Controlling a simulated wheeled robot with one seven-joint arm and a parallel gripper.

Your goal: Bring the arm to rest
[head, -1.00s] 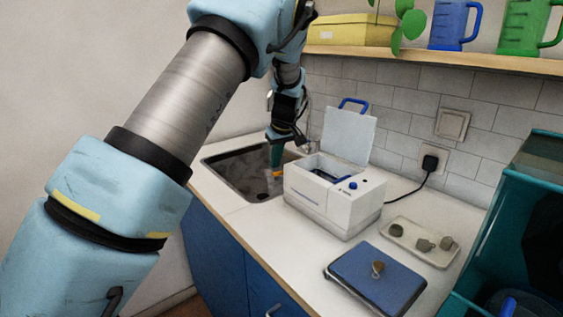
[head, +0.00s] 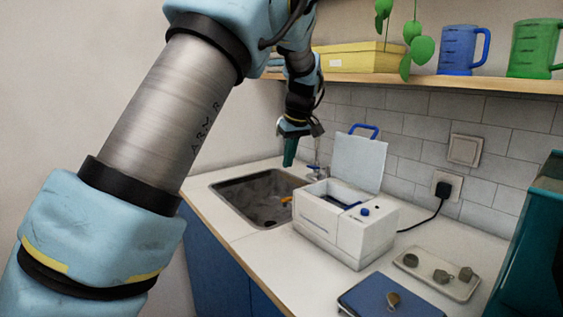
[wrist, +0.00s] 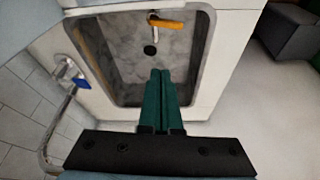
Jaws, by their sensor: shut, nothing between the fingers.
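My gripper (head: 290,152) is up above the sink's right back part in the head view, pointing down. In the wrist view its two green fingers (wrist: 161,90) are together with nothing between them, over the near end of the sink (wrist: 118,70). The grey sink also shows in the head view (head: 235,200). An orange-yellow item (wrist: 166,23) lies in the sink near a dark drain hole, clear of the fingers.
A white box-shaped device (head: 345,235) with its lid raised stands right of the sink. A blue board (head: 375,300) and a tray of small grey pieces (head: 410,268) lie further right. A shelf (head: 440,82) with mugs runs above. A tap (wrist: 66,75) stands beside the sink.

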